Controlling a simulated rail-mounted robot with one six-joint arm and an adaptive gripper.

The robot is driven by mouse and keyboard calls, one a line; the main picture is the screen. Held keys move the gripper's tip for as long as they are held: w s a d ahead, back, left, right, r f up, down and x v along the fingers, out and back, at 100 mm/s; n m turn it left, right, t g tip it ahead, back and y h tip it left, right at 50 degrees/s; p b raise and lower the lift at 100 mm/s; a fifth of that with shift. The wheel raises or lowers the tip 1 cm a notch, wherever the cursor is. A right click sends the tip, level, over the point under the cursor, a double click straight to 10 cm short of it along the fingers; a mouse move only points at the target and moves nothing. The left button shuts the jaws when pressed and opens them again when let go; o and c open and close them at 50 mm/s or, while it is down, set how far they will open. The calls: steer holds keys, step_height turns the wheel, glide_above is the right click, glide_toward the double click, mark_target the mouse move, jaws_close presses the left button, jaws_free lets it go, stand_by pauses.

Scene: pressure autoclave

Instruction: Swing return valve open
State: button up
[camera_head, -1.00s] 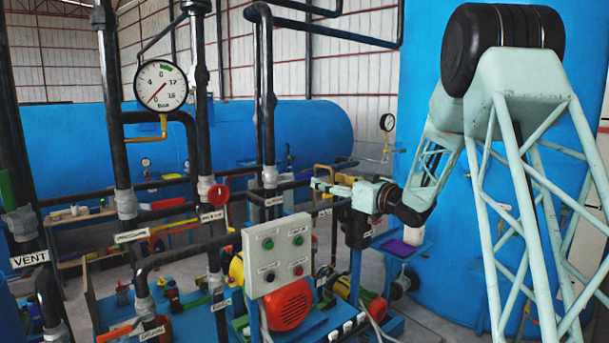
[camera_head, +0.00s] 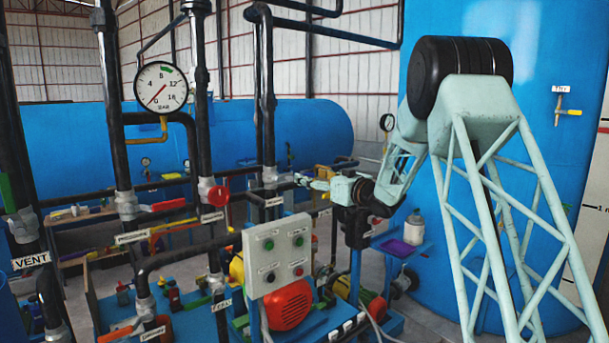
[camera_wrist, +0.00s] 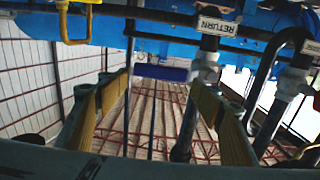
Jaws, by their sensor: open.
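The RETURN label (camera_wrist: 217,26) shows upside down at the top of the wrist view, on a dark vertical pipe. Just below it is the return valve's grey body (camera_wrist: 205,66). A blue handle (camera_wrist: 160,73) sticks out sideways from the body to the left. My gripper (camera_wrist: 161,82) is open and empty. The blue handle appears between its fingertips in the picture; I cannot tell how far beyond them it is. In the head view, my gripper (camera_head: 300,180) points left toward the grey valve body (camera_head: 270,177) on the pipe. The handle is not clear there.
A grey control box (camera_head: 277,255) with several buttons stands below and left of my gripper. Black pipes surround the valve closely. A yellow pipe (camera_wrist: 75,35) is at the wrist view's upper left.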

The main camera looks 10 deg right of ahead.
mark_target(306, 174)
steer(key=shift+x, duration=2.3)
steer(key=c, duration=0.9)
